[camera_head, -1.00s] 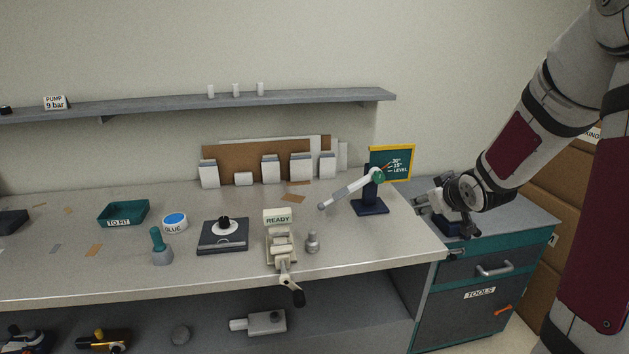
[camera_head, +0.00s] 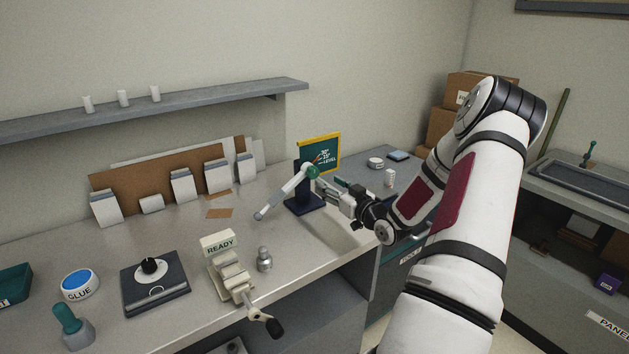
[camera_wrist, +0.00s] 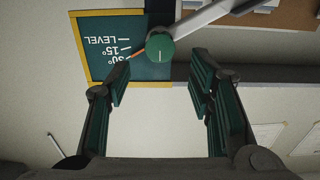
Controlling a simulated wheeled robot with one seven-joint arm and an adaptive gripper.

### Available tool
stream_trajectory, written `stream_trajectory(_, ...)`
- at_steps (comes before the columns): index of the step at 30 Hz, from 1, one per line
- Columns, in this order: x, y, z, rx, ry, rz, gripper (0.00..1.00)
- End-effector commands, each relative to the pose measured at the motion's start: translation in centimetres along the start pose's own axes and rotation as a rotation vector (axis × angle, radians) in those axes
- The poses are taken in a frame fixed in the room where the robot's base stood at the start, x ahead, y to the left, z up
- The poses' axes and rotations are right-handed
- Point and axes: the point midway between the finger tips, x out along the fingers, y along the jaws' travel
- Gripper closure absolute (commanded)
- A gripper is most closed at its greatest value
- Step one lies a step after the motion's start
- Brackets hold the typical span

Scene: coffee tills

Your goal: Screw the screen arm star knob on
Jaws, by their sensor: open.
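The green star knob (camera_head: 313,171) sits at the pivot of the pale screen arm (camera_head: 284,193) on a dark blue stand (camera_head: 302,206). The arm slants down to the left. The wrist view shows the round knob (camera_wrist: 160,47) with a white mark, in front of the angle board (camera_wrist: 105,45). An orange pointer lies near its 15° mark. My gripper (camera_head: 326,187) is beside the stand, to the right of and slightly below the knob. In the wrist view my gripper (camera_wrist: 160,78) is open and empty, the knob beyond and between its green-padded fingertips. How far the knob is screwed on cannot be told.
A vise with a READY sign (camera_head: 218,242) and a small grey metal piece (camera_head: 264,259) stand on the bench left of the arm. Cards and boards (camera_head: 182,185) lean at the wall. The bench front near the stand is clear.

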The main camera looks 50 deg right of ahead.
Motion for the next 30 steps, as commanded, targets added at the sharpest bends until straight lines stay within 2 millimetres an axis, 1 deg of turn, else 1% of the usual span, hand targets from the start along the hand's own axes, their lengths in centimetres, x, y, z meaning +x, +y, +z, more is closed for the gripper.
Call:
stream_trajectory(1,0.9,-0.1,0.2,-0.002,0.001,-0.002,0.52)
stream_trajectory(17,8.1,-0.1,0.3,-0.002,0.001,0.0,0.52)
stream_trajectory(18,7.7,-0.1,0.2,0.0,-0.002,0.0,0.61)
stream_trajectory(20,7.6,-0.1,0.1,0.0,-0.002,0.0,0.74)
stream_trajectory(21,7.6,-0.1,0.0,0.0,-0.002,0.0,0.83)
stream_trajectory(22,7.6,-0.1,0.0,0.0,-0.002,0.0,0.9)
stream_trajectory(23,7.6,-0.1,0.0,0.0,-0.002,0.0,0.94)
stream_trajectory(26,7.6,-0.1,0.0,-0.002,-0.002,0.0,0.94)
stream_trajectory(27,7.6,-0.1,0.0,-0.027,-0.002,-0.001,0.94)
stream_trajectory(29,7.7,-0.2,0.0,-0.128,-0.003,-0.004,0.94)
stream_trajectory(30,7.7,-0.3,0.0,-0.218,-0.003,-0.004,0.94)
